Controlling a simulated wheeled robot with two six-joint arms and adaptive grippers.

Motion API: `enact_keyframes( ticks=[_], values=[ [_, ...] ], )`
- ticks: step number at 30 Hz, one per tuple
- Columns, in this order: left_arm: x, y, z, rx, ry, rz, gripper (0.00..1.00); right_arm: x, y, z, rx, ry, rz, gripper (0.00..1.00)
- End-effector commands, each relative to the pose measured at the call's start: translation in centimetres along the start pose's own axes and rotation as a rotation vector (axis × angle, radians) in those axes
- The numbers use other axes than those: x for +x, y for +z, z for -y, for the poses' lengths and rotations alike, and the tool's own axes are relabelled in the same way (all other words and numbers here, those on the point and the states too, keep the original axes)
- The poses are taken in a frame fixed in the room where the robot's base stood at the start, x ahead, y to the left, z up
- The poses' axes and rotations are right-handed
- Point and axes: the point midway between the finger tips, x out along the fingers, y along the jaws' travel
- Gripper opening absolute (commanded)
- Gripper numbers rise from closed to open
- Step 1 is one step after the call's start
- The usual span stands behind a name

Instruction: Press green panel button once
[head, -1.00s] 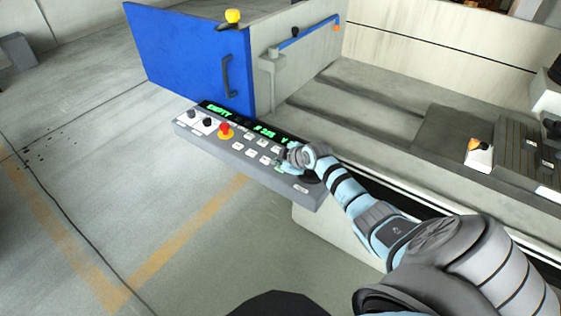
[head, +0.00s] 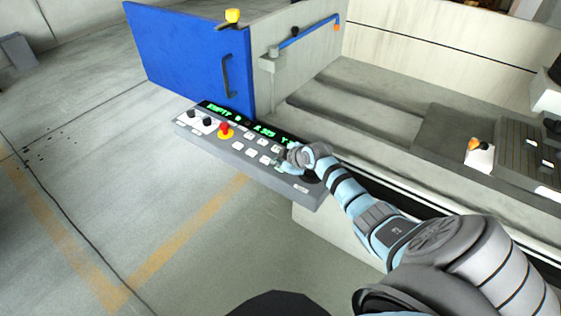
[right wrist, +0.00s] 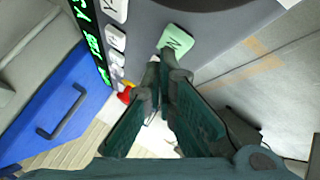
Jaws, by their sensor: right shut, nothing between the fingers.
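The control panel (head: 240,165) is a grey box with white buttons, two black knobs, a red stop button on a yellow ring and a green-lit display. The green panel button (right wrist: 176,41) shows in the right wrist view, at the top just beyond my fingertips. My right gripper (right wrist: 171,72) is shut and empty, its fingertips close to the green button's edge. I cannot tell whether they touch it. In the head view my right gripper (head: 288,160) is over the panel's right part and hides most of the green button. My left gripper is not in view.
A blue door (head: 190,58) with a dark handle stands behind the panel. The red stop button (head: 225,128) is to the left of my gripper. A machine bed (head: 370,110) lies behind my right arm. The floor in front is clear.

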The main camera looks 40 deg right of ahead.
Motion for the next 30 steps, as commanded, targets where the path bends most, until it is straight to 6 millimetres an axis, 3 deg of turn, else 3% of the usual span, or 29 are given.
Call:
enact_keyframes(
  ticks=[4, 17, 30],
  values=[
    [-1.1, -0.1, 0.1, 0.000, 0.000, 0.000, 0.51, -0.8, -0.6, -0.6, 0.000, 0.001, 0.000, 0.00],
    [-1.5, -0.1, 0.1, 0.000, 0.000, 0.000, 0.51, -1.1, -0.8, -0.8, 0.000, 0.001, 0.000, 0.00],
    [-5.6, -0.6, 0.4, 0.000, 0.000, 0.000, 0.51, -4.2, -3.1, -3.1, 0.000, 0.001, 0.000, 0.00]
  ],
)
